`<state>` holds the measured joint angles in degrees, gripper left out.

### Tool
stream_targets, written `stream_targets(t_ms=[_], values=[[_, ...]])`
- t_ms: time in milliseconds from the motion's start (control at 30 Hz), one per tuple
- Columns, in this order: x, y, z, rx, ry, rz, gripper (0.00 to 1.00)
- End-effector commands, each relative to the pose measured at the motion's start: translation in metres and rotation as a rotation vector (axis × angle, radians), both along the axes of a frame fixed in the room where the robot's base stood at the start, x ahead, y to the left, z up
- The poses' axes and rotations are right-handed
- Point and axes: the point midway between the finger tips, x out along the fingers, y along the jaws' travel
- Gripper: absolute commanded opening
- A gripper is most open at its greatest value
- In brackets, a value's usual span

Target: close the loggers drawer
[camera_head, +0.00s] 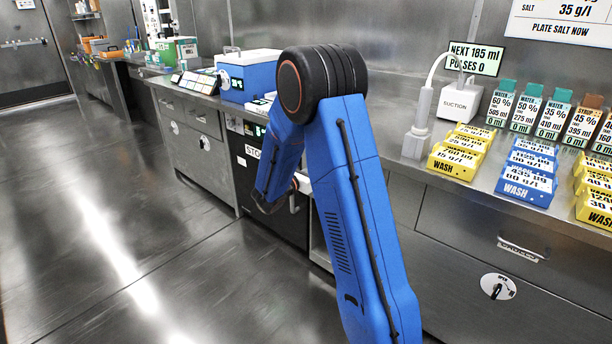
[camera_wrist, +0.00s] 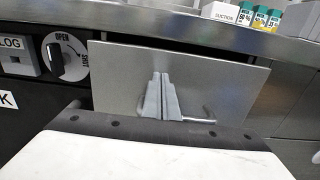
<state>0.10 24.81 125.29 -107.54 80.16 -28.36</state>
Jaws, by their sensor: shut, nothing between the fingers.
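The drawer front (camera_wrist: 120,72), a plain grey metal panel, fills the middle of the wrist view. It stands forward of the dark cabinet face, with a dark gap along its top edge, so the drawer appears partly open. A bar handle (camera_wrist: 203,120) sits low on it. My gripper (camera_wrist: 161,78) is shut and empty, its fingertips in front of the panel beside the handle; whether they touch it I cannot tell. A round knob (camera_wrist: 66,57) marked OPEN is left of the drawer, next to a "LOG" label (camera_wrist: 16,54). In the head view my arm hides the gripper and most of the drawer.
The steel counter (camera_wrist: 140,20) overhangs the drawer. Labelled bottles (camera_head: 525,108), yellow racks (camera_head: 458,155), a blue rack (camera_head: 528,172) and a suction unit (camera_head: 459,102) stand on the right bench. A blue box (camera_head: 248,76) stands farther left. The floor (camera_head: 110,220) at left is clear.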

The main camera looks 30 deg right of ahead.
Motion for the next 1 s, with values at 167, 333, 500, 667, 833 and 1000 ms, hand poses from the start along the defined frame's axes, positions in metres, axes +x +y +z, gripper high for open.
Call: stream_targets(t_ms=[167,333,500,667,833,1000], values=[[0.011,-0.031,0.000,0.000,0.000,-0.002,0.00],[0.017,-0.047,0.000,-0.001,0.000,-0.001,0.00],[0.020,-0.055,0.000,0.000,0.000,0.000,0.00],[0.021,-0.057,0.001,-0.001,-0.001,0.000,0.00],[0.022,-0.058,0.001,-0.001,-0.003,-0.001,0.00],[0.022,-0.058,0.002,-0.002,-0.004,-0.002,0.00]])
